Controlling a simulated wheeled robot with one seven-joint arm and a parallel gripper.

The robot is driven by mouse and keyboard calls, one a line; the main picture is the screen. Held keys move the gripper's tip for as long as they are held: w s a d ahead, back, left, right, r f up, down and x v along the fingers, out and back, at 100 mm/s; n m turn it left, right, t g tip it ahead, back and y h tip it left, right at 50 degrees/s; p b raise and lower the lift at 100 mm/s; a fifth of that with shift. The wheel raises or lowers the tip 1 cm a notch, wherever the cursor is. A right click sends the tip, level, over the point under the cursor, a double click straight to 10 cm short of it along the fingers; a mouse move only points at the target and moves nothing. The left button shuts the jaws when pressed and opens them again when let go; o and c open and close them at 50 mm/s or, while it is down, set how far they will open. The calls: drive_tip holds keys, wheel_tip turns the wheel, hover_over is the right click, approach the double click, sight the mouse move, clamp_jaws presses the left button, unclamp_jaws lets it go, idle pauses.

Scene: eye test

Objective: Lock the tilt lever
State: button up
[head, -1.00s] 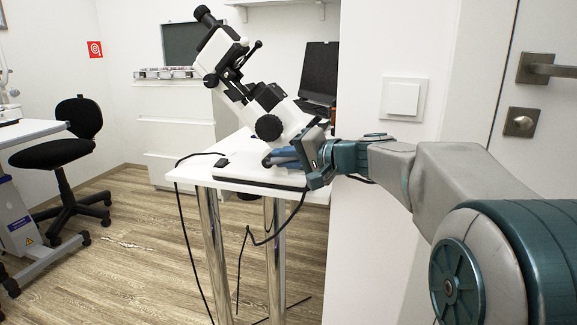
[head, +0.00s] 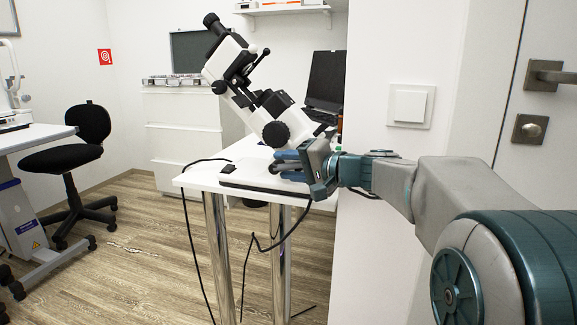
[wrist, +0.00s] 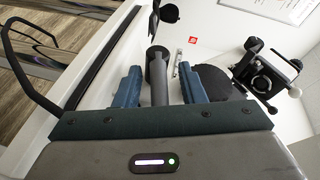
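The white tilting instrument (head: 240,92) with black eyepiece and knobs leans up and left over the white table (head: 200,176). A thin black lever with a ball end (head: 258,58) sticks out near its top; I cannot tell whether this is the tilt lever. My gripper (head: 281,163) is low at the instrument, just below its large round black knob (head: 275,133). In the wrist view my gripper (wrist: 160,86) is open, its blue fingers apart on either side of a dark grey rod (wrist: 157,84). Gaps show on both sides of the rod. Which part the rod is, I cannot tell.
A laptop (head: 326,80) stands behind the instrument. Black cables (head: 188,235) hang from the table. A wall with a light switch (head: 410,105) stands close beside my arm. A black chair (head: 70,150) is at the left; the floor between is clear.

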drive_tip(key=shift+s+d, duration=0.1)
drive_tip(key=shift+d, duration=0.3)
drive_tip(key=p+v, duration=0.3)
drive_tip(key=v, duration=1)
drive_tip(key=shift+s+p, duration=0.2)
drive_tip(key=shift+p, duration=0.15)
drive_tip(key=shift+a+r, duration=0.15)
drive_tip(key=s+a+r+n+g+h+p, duration=0.1)
drive_tip(key=s+a+r+g+h+p, duration=0.2)
drive_tip(key=s+p, duration=0.5)
drive_tip(key=s+a+r+n+g+h+p, duration=0.1)
drive_tip(key=s+a+r+g+h+p, duration=0.15)
drive_tip(key=p, duration=0.95)
drive_tip(key=s+d+r+n+g+h+p, duration=0.1)
drive_tip(key=s+d+r+h+p, duration=0.1)
drive_tip(key=s+r+p, duration=0.3)
drive_tip(key=s+d+r+n+g+h+p, duration=0.1)
drive_tip(key=s+d+r+n+h+p, duration=0.1)
drive_tip(key=p, duration=1.2)
drive_tip(key=s+d+r+h, duration=0.1)
drive_tip(key=s+r+h, duration=0.1)
drive_tip(key=s+r, duration=0.1)
drive_tip(key=shift+s+r+h, duration=0.2)
drive_tip(key=shift+r+h, duration=0.1)
drive_tip(key=shift+h, duration=0.05)
